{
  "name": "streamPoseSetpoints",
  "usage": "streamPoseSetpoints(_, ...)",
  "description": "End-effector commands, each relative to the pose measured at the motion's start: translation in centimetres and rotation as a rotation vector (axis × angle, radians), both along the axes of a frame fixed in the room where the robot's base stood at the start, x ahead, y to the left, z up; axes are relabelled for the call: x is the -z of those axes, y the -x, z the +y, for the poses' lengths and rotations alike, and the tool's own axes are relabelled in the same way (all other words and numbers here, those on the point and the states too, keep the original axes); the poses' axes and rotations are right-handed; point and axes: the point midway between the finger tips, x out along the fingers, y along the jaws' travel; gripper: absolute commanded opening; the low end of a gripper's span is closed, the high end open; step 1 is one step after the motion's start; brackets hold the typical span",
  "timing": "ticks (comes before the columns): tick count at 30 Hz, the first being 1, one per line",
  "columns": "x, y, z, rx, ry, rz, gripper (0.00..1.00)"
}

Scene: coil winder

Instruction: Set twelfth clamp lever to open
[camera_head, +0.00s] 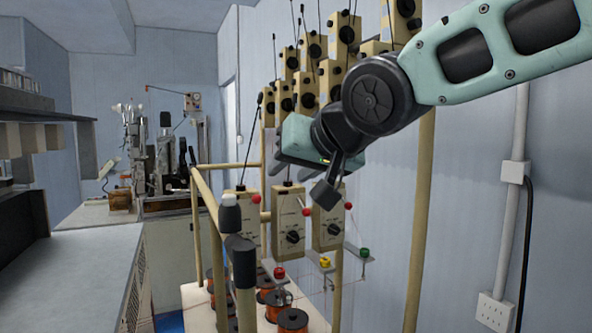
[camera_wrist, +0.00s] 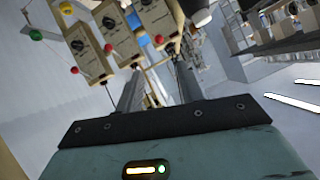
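Tan tensioner boxes stand on the winder frame. The lower front row shows a left box (camera_head: 241,222), a middle box (camera_head: 291,222) with a dial, and a right box (camera_head: 328,225). Red ball-tipped levers show at the left (camera_head: 255,199), middle (camera_head: 306,212) and right (camera_head: 348,206). I cannot tell which lever is the twelfth. My gripper (camera_head: 327,190) is above and in front of these boxes, hiding part of the rows behind. In the wrist view my gripper (camera_wrist: 158,82) has its fingers apart and nothing between them. A box (camera_wrist: 86,50) and red ball (camera_wrist: 75,71) lie beyond them.
Red (camera_head: 279,272), yellow (camera_head: 325,262) and green (camera_head: 364,252) knobs sit on brackets below the boxes. Wooden rails (camera_head: 212,200) and dark-topped posts (camera_head: 243,262) stand at the front left. Copper wire spools (camera_head: 293,320) lie below. Thin wires run between parts.

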Motion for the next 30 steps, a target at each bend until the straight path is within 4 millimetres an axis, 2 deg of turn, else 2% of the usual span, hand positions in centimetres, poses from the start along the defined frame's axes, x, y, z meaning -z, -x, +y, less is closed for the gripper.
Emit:
streamPoseSetpoints(20, -0.2, 0.4, -0.5, 0.003, 0.001, 0.002, 0.38)
streamPoseSetpoints(23, 2.8, 0.9, -1.3, 0.001, 0.04, 0.042, 0.38)
streamPoseSetpoints(26, 7.1, 2.1, -2.4, -0.008, 0.104, 0.103, 0.38)
streamPoseSetpoints(30, 14.2, 5.0, -4.7, -0.041, 0.219, 0.214, 0.38)
